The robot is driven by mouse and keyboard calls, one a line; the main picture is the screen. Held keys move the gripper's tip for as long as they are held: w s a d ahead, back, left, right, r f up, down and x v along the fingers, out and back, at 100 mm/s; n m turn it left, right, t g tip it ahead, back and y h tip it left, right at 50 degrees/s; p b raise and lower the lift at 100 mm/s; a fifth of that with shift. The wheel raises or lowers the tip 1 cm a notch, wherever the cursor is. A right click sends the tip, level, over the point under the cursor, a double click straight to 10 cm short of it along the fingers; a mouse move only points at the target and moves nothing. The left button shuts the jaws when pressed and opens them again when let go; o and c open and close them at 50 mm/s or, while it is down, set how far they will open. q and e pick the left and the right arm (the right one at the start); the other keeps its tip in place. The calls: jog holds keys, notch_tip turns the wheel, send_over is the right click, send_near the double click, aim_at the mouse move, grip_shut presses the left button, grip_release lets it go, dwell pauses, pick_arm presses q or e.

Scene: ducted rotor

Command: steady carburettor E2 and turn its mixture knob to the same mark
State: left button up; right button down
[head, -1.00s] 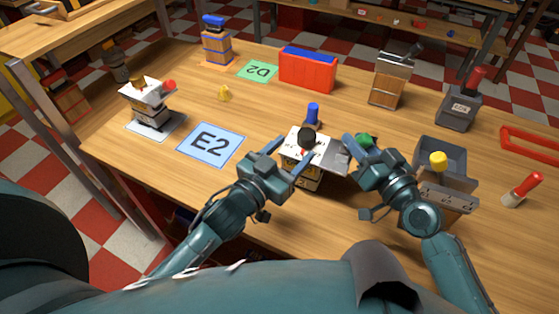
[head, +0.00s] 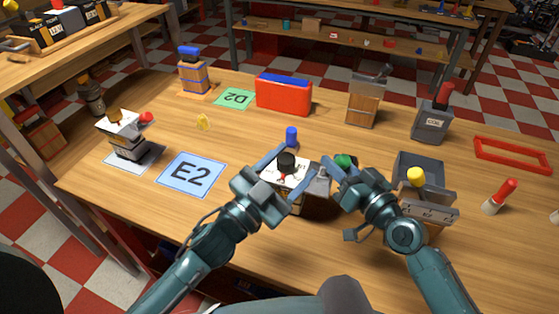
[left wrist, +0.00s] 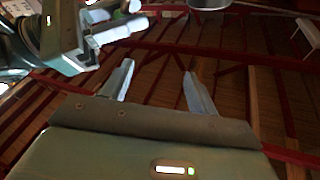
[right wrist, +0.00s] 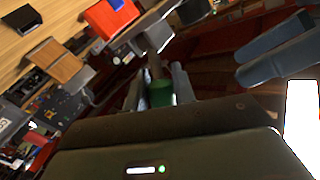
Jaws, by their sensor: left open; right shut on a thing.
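A carburettor (head: 292,174) with a white top and a black knob (head: 287,160) stands upright at the table's middle. A red mark shows by the knob. I cannot read its label. My left gripper (head: 282,176) is open, its fingers beside the white top and near the knob; contact is not clear. My right gripper (head: 338,167) is shut on a green handle (right wrist: 160,93) to the carburettor's right, on a grey rod in the right wrist view. The green also shows in the head view (head: 343,161). The blue E2 card (head: 191,174) lies bare at left.
Another carburettor with a red knob (head: 146,117) stands at far left. A blue peg (head: 291,136) stands behind the middle one. A grey bin with a yellow knob (head: 416,175) is close right of my right gripper. A red box (head: 283,96) is behind.

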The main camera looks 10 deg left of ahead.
pick_arm(q)
jog(key=s+d+r+m+g+h, duration=0.2)
jog(key=d+r+m+g+h, duration=0.85)
jog(key=m, duration=1.05)
jog(key=m+g+y, duration=0.7)
jog(key=m+y, duration=1.5)
jog(key=m, duration=0.9)
send_near(286, 158)
notch_tip(286, 158, down, 9)
jog(key=shift+r, duration=0.15)
